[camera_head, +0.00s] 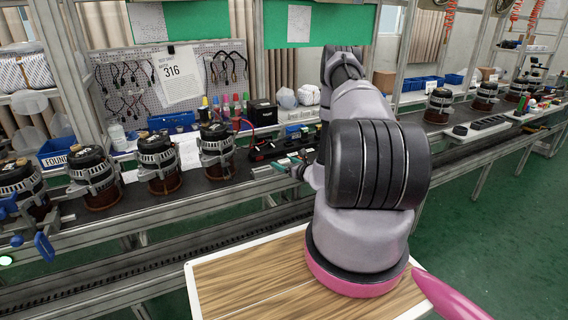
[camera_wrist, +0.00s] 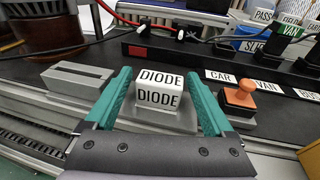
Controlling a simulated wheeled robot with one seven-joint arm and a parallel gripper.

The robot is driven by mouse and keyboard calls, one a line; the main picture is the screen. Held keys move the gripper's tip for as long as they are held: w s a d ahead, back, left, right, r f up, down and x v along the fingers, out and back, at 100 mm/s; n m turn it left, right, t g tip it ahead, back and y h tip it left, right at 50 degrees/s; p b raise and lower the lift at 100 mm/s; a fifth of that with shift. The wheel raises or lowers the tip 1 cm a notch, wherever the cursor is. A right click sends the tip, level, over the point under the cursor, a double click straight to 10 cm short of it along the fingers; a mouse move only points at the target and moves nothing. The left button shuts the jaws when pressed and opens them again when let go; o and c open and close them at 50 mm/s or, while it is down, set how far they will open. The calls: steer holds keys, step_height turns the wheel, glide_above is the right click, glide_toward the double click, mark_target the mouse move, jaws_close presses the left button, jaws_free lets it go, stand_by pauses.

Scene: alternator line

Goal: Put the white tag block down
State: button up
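The white tag block (camera_wrist: 159,92), printed DIODE on its top and front, sits on a grey metal plate (camera_wrist: 155,119) in the wrist view. My gripper (camera_wrist: 160,78) has its two teal fingers on either side of the block. A narrow gap shows between each finger and the block, so the gripper looks open around it. The block appears upright and level. In the head view my arm hides most of this spot; only a bit of teal gripper (camera_head: 298,170) shows at the bench's front edge, and I cannot make out the block there.
CAR and VAN labels (camera_wrist: 236,78) lie beyond the stamp. Several alternators (camera_head: 158,163) line the bench.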

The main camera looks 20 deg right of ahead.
steer(key=shift+r, duration=0.1)
steer(key=shift+s+r, duration=0.1)
steer(key=shift+s, duration=0.1)
steer(key=v, duration=1.2)
steer(key=w+a+r+n+g+y, duration=0.25)
steer(key=a+r+n+y, duration=0.4)
steer(key=r, duration=0.65)
steer(key=s+a+r+n+g+y, duration=0.1)
steer(key=s+a+r+n+g, duration=0.45)
steer(key=a+r, duration=0.35)
steer(key=s+a+r+n+g+y, duration=0.2)
steer(key=s+a+r+n+g, duration=0.2)
steer(key=a+r+n, duration=0.5)
steer(key=s+d+r+n+t+h, duration=0.3)
steer(key=s+r+n+h, duration=0.5)
steer(key=s+r, duration=0.8)
steer(key=s+h, duration=0.2)
steer(key=h, duration=0.1)
steer(key=shift+d, duration=0.3)
